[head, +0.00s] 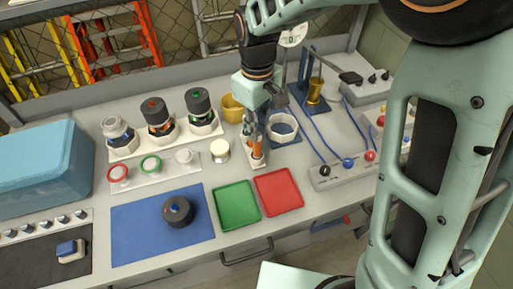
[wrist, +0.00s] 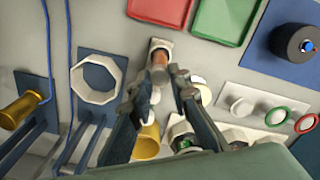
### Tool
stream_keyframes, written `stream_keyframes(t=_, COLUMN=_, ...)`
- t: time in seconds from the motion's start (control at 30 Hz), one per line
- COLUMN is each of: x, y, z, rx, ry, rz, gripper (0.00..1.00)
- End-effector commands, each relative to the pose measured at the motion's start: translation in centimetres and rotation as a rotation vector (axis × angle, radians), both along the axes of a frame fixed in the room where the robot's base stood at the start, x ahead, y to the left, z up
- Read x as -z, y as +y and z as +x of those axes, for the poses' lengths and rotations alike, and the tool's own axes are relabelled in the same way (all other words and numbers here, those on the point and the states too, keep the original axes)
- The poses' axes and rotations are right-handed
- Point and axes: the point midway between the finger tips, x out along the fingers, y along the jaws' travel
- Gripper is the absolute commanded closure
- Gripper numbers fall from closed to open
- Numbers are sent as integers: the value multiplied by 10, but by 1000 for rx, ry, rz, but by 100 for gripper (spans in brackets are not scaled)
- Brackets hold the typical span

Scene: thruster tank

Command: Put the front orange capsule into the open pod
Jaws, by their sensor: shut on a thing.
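My gripper (head: 257,143) points down over a small white holder (head: 261,163) in the middle of the bench, shut on an orange capsule (head: 257,153). In the wrist view the capsule (wrist: 159,64) shows between my fingertips (wrist: 163,76), at the white holder (wrist: 160,44). I cannot tell whether it is clear of the holder; my fingers hide part of it. The open pod (head: 117,133) stands at the left end of a white rack, without a dark cap. A dark cap with a blue centre (head: 178,210) lies on the blue mat (head: 135,225).
Two capped pods, red-marked (head: 157,115) and green-marked (head: 199,108), stand between my gripper and the open pod. A white octagonal ring (head: 283,128) and a yellow cup (head: 232,107) are close to my gripper. Green (head: 236,205) and red (head: 278,193) trays lie in front, empty.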

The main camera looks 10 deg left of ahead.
Motion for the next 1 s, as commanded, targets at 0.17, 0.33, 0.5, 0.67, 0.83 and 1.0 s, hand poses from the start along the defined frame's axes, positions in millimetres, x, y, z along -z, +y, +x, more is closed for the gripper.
stream_keyframes(t=0.17, x=-14, y=0, z=0, rx=0, ry=0, rz=0, gripper=96)
stream_keyframes(t=0.33, x=-24, y=0, z=0, rx=0, ry=0, rz=0, gripper=96)
stream_keyframes(t=0.5, x=-34, y=0, z=0, rx=-1, ry=0, rz=1, gripper=96)
stream_keyframes(t=0.67, x=-44, y=0, z=0, rx=0, ry=0, rz=1, gripper=96)
stream_keyframes(t=0.83, x=-54, y=0, z=0, rx=0, ry=0, rz=0, gripper=96)
stream_keyframes(t=1.0, x=-64, y=0, z=0, rx=0, ry=0, rz=0, gripper=96)
